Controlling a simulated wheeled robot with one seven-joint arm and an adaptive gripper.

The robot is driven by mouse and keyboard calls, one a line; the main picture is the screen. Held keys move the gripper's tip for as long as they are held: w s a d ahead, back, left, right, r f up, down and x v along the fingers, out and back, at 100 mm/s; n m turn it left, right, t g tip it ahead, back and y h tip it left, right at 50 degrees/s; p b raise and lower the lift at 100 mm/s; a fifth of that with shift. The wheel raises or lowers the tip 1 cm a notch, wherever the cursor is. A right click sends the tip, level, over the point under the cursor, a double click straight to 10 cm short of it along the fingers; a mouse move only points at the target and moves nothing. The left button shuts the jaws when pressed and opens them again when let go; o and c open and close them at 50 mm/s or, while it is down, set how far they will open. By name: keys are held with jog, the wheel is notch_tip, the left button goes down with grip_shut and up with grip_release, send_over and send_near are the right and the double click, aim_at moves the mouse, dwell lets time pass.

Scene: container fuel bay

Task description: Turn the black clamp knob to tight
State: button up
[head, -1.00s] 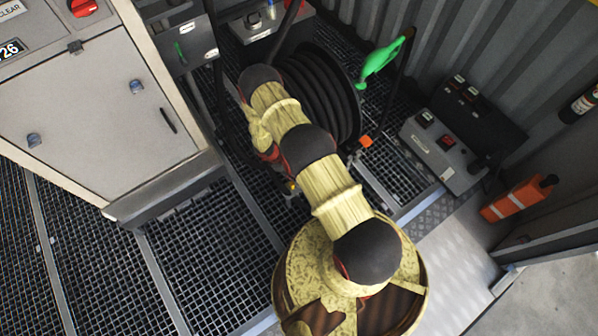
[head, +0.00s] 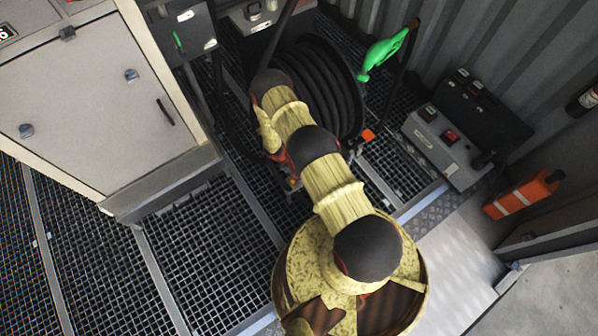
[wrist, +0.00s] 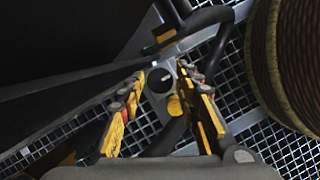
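A dark round knob (wrist: 157,82) with a short pale mark shows in the wrist view, on a grey bracket over the grating. It appears to be the black clamp knob; I cannot read a tight marking. My gripper (wrist: 161,73) is open, with its yellow and black fingers apart on either side of the knob in the picture. I see no contact, and the depth between them is hard to judge. A yellow part (wrist: 175,105) sits just below the knob, near the right finger. In the head view my arm hides the gripper and the knob.
A grey cabinet (head: 95,110) is left, a control box (head: 440,145) right. A dark hose curves near the knob.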

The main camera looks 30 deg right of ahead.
jog(key=shift+c, duration=0.8)
grip_shut()
jog(key=shift+s+n, duration=0.1)
jog(key=shift+n, duration=0.2)
jog(key=n+t+p, duration=0.1)
jog(key=n+p, duration=0.1)
jog(key=shift+r+n, duration=0.15)
jog(key=shift+n, duration=0.25)
jog(key=n+t+p, duration=0.1)
jog(key=n+p, duration=0.1)
jog(key=n, duration=0.1)
jog(key=shift+s+n+t, duration=0.15)
jog(key=shift+n+t, duration=0.15)
jog(key=n+t+p, duration=0.1)
jog(key=n, duration=0.2)
jog(key=shift+s+p, duration=0.1)
jog(key=shift+p, duration=0.3)
jog(key=shift+n+t+y+p, duration=0.35)
jog(key=shift+n+t, duration=0.25)
jog(key=shift+n, duration=1.1)
jog(key=shift+f, duration=0.2)
